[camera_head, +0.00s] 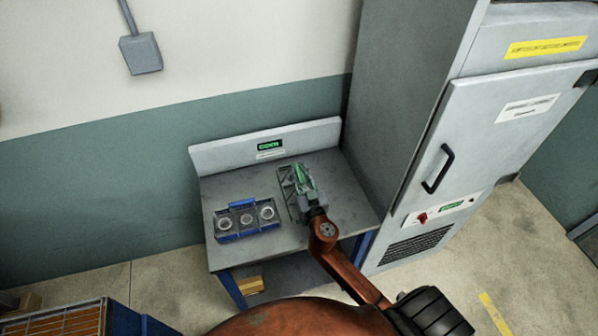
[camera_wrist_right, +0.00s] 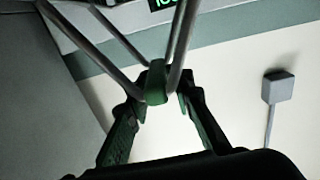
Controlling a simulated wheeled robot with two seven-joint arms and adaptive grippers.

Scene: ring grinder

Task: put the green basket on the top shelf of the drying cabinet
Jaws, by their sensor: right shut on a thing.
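The green basket (camera_head: 285,189) is at the right part of the workbench, mostly hidden under my right gripper (camera_head: 302,178). I cannot tell whether it touches the bench top. In the right wrist view the fingers of my right gripper (camera_wrist_right: 158,98) are closed around the green handle grip (camera_wrist_right: 156,82), where grey metal rods meet. The drying cabinet (camera_head: 480,130) stands right of the bench with its grey door shut and a black handle (camera_head: 438,168) on it. Its shelves are hidden behind the door. My left gripper is not in view.
A container with a blue handle (camera_head: 243,203) and several round rings stands left on the workbench (camera_head: 222,255). The cabinet's side wall (camera_head: 385,100) rises close to the bench's right edge. A blue-framed crate (camera_head: 75,318) is at lower left. Floor before the cabinet is clear.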

